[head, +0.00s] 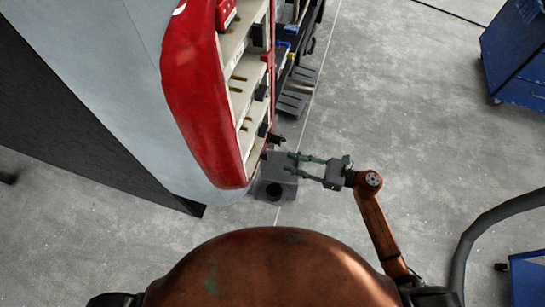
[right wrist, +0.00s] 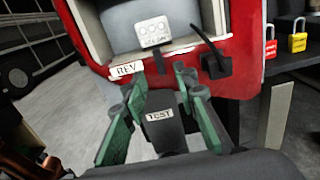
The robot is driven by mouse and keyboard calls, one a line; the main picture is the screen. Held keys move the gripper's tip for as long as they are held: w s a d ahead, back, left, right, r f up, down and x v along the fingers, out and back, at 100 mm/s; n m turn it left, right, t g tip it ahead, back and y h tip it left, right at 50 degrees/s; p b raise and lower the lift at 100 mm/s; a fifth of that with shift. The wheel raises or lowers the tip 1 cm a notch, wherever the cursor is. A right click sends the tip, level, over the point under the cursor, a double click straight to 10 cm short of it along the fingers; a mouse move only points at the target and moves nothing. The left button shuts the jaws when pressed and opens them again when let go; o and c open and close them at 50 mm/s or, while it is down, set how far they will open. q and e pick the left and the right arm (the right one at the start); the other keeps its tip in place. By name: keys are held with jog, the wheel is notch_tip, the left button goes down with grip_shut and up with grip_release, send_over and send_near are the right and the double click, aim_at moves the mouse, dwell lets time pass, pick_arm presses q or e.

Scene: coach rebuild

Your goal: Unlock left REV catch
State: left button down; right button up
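In the right wrist view a white REV label (right wrist: 125,70) sits on the lower left of a red-framed panel (right wrist: 90,70). A small dark catch-like piece (right wrist: 158,62) sticks out right of the label. A larger black block with a lever (right wrist: 216,66) is at the frame's right. I cannot tell for sure which is the left REV catch. My right gripper (right wrist: 157,85) has its green fingers apart, with nothing held between them, below the panel edge. In the head view my right gripper (head: 294,164) points left toward the red coach side (head: 205,100). My left gripper is not in view.
A grey box (head: 277,188) stands below the right gripper; a grey part labelled TEST (right wrist: 160,114) shows beyond the fingers. A blue cabinet (head: 515,60) and a dark hose (head: 470,240) are at the right. Open floor lies between.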

aim_at(265, 156)
jog(key=x, duration=0.7)
jog(key=shift+a, duration=0.35)
jog(key=shift+f, duration=0.15)
grip_shut()
